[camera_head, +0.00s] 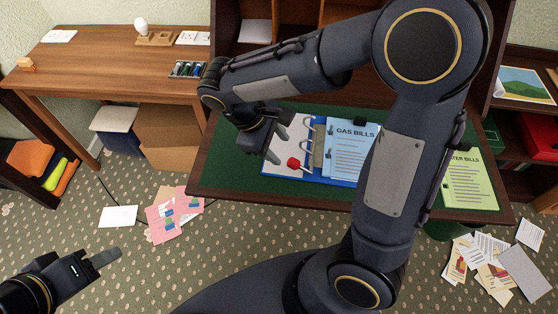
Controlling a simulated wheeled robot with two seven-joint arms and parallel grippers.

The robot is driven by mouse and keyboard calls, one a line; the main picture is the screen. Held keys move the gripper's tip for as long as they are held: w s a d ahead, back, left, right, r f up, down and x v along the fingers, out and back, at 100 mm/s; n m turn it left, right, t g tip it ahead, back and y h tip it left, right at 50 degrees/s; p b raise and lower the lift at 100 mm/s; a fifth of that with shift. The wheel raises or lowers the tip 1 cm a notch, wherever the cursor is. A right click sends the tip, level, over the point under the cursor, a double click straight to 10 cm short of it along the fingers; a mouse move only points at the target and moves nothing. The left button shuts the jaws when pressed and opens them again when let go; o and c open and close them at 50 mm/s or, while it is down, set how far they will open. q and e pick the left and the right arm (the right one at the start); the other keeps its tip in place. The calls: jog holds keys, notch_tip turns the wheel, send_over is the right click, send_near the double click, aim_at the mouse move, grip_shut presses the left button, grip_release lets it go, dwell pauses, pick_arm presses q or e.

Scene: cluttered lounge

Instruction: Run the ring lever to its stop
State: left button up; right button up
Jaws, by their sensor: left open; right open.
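A blue ring binder (266,170) lies open on the green desk top, with metal rings (306,146) showing. A red knob (293,162), apparently the end of the ring lever, is at the near end of the ring mechanism. My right gripper (279,143) is open and empty, over the binder's left side. Its fingertips are just up and left of the red knob; I cannot tell whether they touch anything. My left gripper (104,260) is open and empty over the carpet at lower left, far from the binder.
Blue "gas bills" sheets (350,152) lie on the binder's right; green bills (470,182) lie further right. My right arm crosses the desk and hides its middle. Papers (172,214) litter the carpet (220,260). A wooden side table (110,70) stands left.

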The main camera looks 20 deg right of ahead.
aim_at(291, 161)
pick_arm(q)
jog(key=shift+f+b, duration=0.5)
pick_arm(e)
jog(key=x, duration=0.7)
jog(key=shift+d+f, duration=0.2)
jog(key=shift+f, duration=0.15)
jog(key=shift+c, duration=0.3)
